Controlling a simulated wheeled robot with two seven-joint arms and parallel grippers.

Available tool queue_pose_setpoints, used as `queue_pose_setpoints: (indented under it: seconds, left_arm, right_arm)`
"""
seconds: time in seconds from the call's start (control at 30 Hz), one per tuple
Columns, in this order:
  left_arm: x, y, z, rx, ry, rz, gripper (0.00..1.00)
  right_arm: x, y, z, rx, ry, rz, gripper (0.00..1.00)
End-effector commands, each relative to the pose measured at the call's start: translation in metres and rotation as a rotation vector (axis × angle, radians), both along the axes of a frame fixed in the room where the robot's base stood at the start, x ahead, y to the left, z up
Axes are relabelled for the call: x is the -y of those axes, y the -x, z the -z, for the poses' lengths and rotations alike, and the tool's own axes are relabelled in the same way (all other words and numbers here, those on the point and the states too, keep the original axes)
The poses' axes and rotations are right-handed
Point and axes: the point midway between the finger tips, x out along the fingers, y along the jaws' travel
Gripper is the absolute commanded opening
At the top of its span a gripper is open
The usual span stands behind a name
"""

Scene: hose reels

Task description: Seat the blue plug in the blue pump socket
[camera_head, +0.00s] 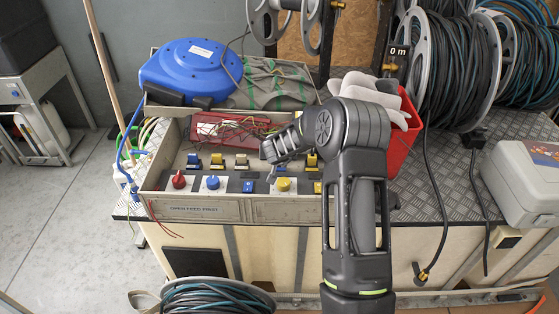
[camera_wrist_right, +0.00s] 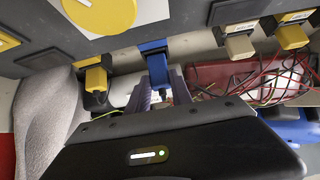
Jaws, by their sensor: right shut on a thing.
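The blue plug (camera_wrist_right: 157,67) shows in the right wrist view between the fingertips of my right gripper (camera_wrist_right: 162,96), which is shut on it. The blue pump socket (camera_wrist_right: 154,45) is at the panel edge directly in front of the plug. The two line up and look in contact, but I cannot tell how deep the plug sits. In the head view my right gripper (camera_head: 270,162) reaches over the panel box just above the yellow knob (camera_head: 284,184) and hides the plug and socket. My left gripper is not in view.
The panel box (camera_head: 195,207) also carries a red knob (camera_head: 179,181), a blue knob (camera_head: 213,182) and neighbouring yellow and cream connectors (camera_head: 241,160). Loose red wires (camera_head: 235,129) lie behind. A red bin (camera_head: 405,140) with a grey glove stands right; a blue reel (camera_head: 190,68) is behind.

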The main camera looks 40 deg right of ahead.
Motion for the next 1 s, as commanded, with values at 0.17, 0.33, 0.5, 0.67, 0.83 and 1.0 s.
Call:
queue_pose_setpoints:
  seconds: [0.17,0.33,0.5,0.67,0.83,1.0]
  left_arm:
    - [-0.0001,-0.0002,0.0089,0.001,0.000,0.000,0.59]
    - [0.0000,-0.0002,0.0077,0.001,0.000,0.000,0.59]
    - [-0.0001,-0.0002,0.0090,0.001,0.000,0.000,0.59]
    - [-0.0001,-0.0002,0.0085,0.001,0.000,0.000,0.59]
    - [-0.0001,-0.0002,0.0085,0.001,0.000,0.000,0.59]
    - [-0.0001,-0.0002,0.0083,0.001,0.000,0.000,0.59]
  right_arm:
    - [0.0005,0.0002,0.0193,0.000,0.001,0.001,0.00]
    - [0.0003,0.0000,0.0179,0.001,0.001,0.000,0.00]
    - [0.0001,0.0001,0.0205,0.000,-0.001,0.001,0.27]
    - [0.0001,0.0000,0.0197,0.000,-0.001,0.001,0.40]
    - [0.0002,0.0000,0.0197,0.000,-0.001,0.001,0.48]
    - [0.0003,0.0000,0.0192,0.000,-0.001,0.001,0.48]
